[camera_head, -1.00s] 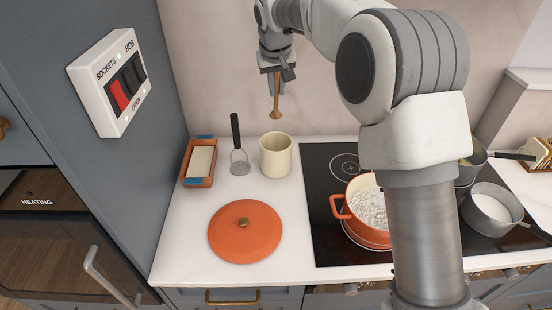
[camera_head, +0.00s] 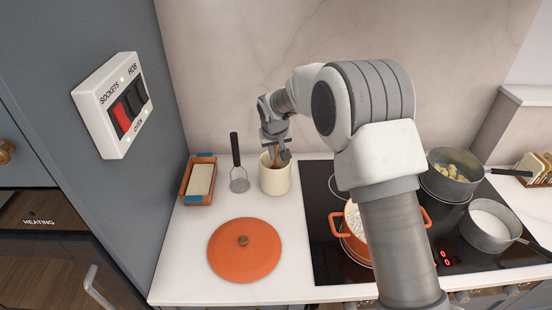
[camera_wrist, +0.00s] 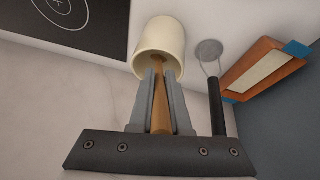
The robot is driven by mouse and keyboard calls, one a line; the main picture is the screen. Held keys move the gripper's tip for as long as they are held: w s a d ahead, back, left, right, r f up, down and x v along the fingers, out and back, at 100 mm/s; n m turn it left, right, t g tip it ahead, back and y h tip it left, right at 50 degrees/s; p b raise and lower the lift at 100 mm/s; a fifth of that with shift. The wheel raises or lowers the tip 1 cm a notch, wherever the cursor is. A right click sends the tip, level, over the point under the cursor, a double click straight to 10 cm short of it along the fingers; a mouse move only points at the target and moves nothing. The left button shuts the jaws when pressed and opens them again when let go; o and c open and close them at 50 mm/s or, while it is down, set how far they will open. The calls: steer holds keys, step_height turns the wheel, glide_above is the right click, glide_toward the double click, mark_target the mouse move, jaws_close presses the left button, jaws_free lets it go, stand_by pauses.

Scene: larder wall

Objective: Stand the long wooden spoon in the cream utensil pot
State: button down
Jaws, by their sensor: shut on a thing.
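The cream utensil pot (camera_head: 275,178) stands upright on the white worktop, left of the hob. My gripper (camera_head: 278,153) is right above the pot's rim and shut on the long wooden spoon (camera_head: 275,160). In the wrist view the spoon (camera_wrist: 160,95) lies between my two fingers (camera_wrist: 159,80) and runs toward the mouth of the pot (camera_wrist: 162,42). The spoon's lower end is hidden inside the pot, so I cannot tell whether it touches the bottom.
A potato masher (camera_head: 238,170) and an orange tray (camera_head: 199,180) are left of the pot. An orange lid (camera_head: 244,249) lies in front. The hob (camera_head: 325,262) at right bears an orange pot (camera_head: 350,240) and grey saucepans (camera_head: 492,222).

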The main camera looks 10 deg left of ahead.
mark_target(276, 159)
steer(key=shift+f, duration=1.3)
steer(key=shift+f, duration=0.2)
steer(key=c, duration=0.9)
jaws_free()
steer(key=shift+r, duration=0.15)
